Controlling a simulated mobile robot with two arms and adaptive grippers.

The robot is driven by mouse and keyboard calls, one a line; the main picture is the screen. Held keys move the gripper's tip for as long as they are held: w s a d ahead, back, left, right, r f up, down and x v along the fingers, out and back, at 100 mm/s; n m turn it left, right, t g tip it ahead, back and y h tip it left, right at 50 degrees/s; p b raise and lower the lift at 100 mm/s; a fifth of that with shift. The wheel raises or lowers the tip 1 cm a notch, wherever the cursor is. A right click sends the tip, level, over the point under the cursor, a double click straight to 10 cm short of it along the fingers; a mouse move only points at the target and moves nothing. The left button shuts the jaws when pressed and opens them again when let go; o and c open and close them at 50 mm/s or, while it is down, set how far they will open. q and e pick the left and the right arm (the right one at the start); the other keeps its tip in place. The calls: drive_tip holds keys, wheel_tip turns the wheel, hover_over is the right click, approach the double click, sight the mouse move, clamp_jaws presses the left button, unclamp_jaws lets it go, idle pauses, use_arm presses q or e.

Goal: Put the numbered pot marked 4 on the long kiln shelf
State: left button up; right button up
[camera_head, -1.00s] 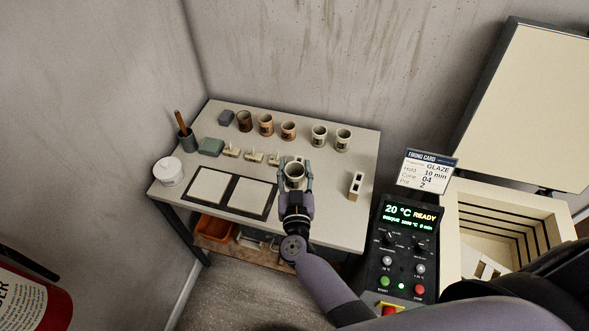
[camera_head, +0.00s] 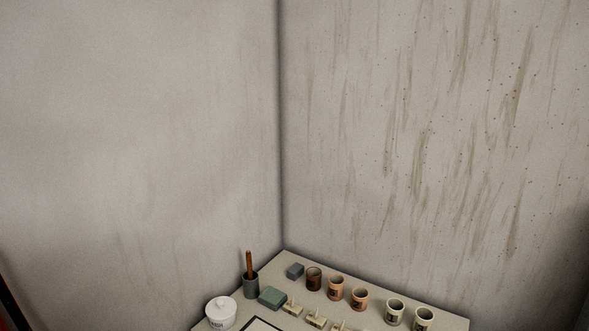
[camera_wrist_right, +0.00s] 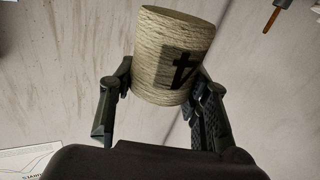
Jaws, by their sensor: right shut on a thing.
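The pot marked 4 (camera_wrist_right: 172,58) is a cream, ribbed cylinder with a black 4 on its side, seen large in the right wrist view. My right gripper (camera_wrist_right: 160,88) is shut on it, one finger on each side, and the pot looks tilted in that view. Behind it is a pale streaked surface. In the head view neither gripper shows, and the held pot is out of that view. The long kiln shelf and the kiln are not in the current views.
The table (camera_head: 275,270) shows at the bottom of the head view. Bare walls rise behind.

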drive_tip(key=s+a+n+y+b, duration=0.1)
drive_tip(key=s+y+b, duration=0.1)
drive_tip(key=s, duration=0.2)
use_arm(q)
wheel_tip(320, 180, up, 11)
drive_tip(key=p, duration=1.4)
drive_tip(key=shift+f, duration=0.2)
use_arm(e)
drive_tip(key=w+a+r+m+h, duration=0.1)
drive_tip(key=w+a+h, duration=0.1)
drive_tip(key=w, duration=0.6)
drive_tip(key=w+a+r+m+h, duration=0.1)
drive_tip(key=w+a+m+h, duration=0.1)
drive_tip(key=w, duration=0.7)
drive_tip(key=shift+w+a+g+h, duration=0.15)
drive_tip(key=shift+a+g+h, duration=0.15)
drive_tip(key=shift+a+h, duration=0.15)
